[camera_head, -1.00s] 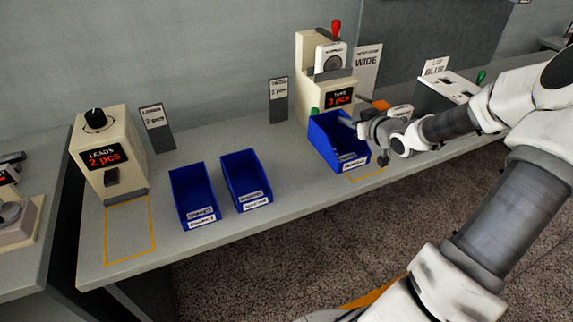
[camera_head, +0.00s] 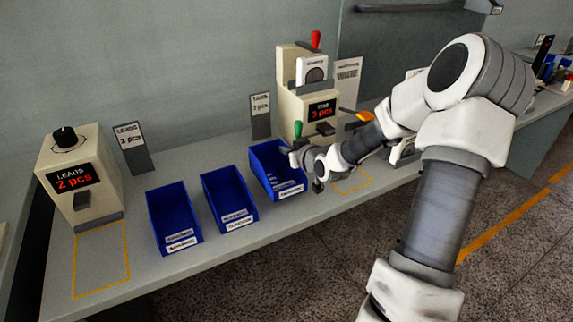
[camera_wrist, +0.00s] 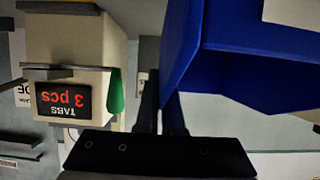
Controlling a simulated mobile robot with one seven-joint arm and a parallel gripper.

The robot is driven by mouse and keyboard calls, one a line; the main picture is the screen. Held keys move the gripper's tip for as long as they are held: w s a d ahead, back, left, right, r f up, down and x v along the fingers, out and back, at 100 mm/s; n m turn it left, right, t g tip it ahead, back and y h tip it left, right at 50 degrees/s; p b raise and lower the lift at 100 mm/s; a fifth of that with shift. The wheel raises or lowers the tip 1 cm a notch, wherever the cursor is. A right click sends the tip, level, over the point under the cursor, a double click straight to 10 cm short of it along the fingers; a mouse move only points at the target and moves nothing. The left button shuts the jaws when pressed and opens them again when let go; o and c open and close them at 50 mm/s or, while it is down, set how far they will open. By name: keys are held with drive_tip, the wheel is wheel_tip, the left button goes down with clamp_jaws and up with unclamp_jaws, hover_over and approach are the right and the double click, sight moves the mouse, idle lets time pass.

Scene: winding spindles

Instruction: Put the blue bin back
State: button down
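The blue bin (camera_head: 262,158) at my gripper is the rightmost of three blue bins on the bench in the head view. It is left of the orange outline (camera_head: 352,184) in front of the TABS machine (camera_head: 300,100). My gripper (camera_head: 298,160) is at the bin's right side wall. In the wrist view the bin (camera_wrist: 240,65) is large and close, and my gripper's fingers (camera_wrist: 162,108) are close together at its edge, shut on its wall. The contact point is partly hidden. Whether the bin touches the bench I cannot tell.
Two other blue bins (camera_head: 168,205) (camera_head: 226,195) stand to the left. The LEADS machine (camera_head: 80,170) with an empty orange outline (camera_head: 102,262) is at the bench's left end. A LEADS placard (camera_head: 130,148) and a TABS placard (camera_head: 260,115) stand behind the bins.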

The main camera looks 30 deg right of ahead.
sight(280, 157)
drive_tip(key=shift+f+b, duration=0.55)
drive_tip(key=shift+f, duration=1.4)
drive_tip(key=shift+f, duration=0.25)
drive_tip(key=c, duration=1)
unclamp_jaws()
drive_tip(key=shift+r, duration=0.1)
drive_tip(key=shift+c, duration=0.2)
drive_tip(key=shift+s+r, duration=0.1)
drive_tip(key=shift+r, duration=0.15)
drive_tip(key=p+v, duration=0.2)
drive_tip(key=v, duration=0.9)
drive_tip(key=shift+s+r+p, duration=0.15)
drive_tip(key=shift+s+p, duration=0.2)
